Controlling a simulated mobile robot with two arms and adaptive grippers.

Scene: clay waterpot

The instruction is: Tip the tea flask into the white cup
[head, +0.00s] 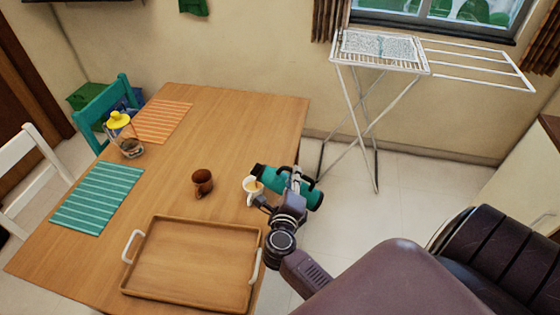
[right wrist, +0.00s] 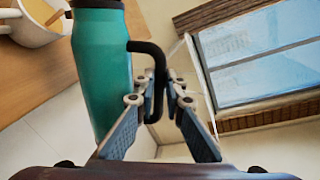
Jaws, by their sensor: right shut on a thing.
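The teal tea flask (head: 306,194) is tipped almost level, its black mouth end pointing left and down at the white cup (head: 247,191). My right gripper (head: 291,186) is shut on the flask's black handle, beyond the table's right edge. In the right wrist view the fingers (right wrist: 158,90) close around the handle beside the teal body (right wrist: 103,72). The white cup stands upright near the table's right edge; part of it shows in the wrist view (right wrist: 27,30). Yellow-brown shows inside the cup; I cannot tell how full it is. My left gripper is out of view.
A brown clay cup (head: 202,183) stands left of the white cup. A wooden tray (head: 190,303) with white handles lies at the front. The table's far right (head: 250,115) is clear.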

